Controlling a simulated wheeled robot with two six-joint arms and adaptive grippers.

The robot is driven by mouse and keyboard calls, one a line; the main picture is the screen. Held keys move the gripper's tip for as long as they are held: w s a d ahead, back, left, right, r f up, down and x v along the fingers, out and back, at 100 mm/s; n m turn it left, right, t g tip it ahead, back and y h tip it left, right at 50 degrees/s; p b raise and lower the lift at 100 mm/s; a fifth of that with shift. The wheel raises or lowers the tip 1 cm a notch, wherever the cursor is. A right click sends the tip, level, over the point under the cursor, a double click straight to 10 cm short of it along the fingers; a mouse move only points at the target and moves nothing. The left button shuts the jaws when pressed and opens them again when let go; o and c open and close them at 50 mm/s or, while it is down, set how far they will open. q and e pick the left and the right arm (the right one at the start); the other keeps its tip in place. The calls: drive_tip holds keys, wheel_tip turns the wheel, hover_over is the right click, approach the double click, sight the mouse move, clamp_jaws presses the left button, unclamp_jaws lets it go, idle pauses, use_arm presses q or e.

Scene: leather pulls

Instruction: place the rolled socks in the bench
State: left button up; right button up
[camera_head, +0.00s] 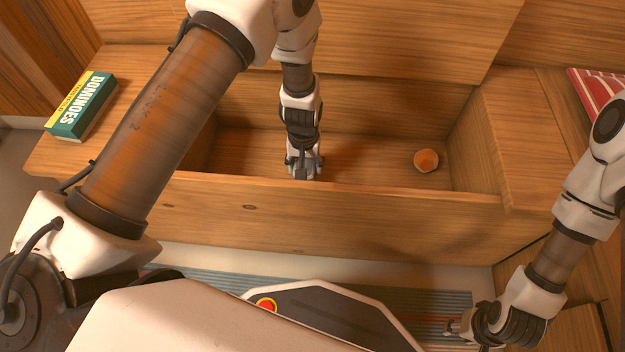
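The bench (340,207) is a wooden box seat with its compartment open in the middle. A small round orange thing with a pale edge, seemingly the rolled socks (426,160), lies on the compartment floor towards the right end. My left gripper (304,172) points down inside the compartment, left of the socks and apart from them. The front wall partly hides its fingertips, so I cannot tell whether it is open. My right gripper (455,328) is low at the right, outside the bench and over the floor. Nothing shows in it, and its finger gap is unclear.
A green and yellow dominoes box (82,105) lies on the bench's left top. A red striped cloth or cushion (597,88) is at the right edge. A striped blue-grey rug (430,301) lies in front. The compartment floor between gripper and socks is clear.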

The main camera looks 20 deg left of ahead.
use_arm(q)
wheel_tip(320, 180, down, 5)
drive_tip(key=shift+f+b, duration=0.2)
drive_tip(key=shift+b, duration=1)
drive_tip(key=shift+r, duration=0.2)
drive_tip(key=shift+f, duration=0.15)
drive_tip(key=o, duration=1.3)
drive_tip(key=shift+c, duration=0.2)
wheel_tip(320, 180, up, 12)
drive_tip(key=p, duration=0.6)
drive_tip(key=shift+p, duration=0.35)
drive_tip(key=shift+r, duration=0.2)
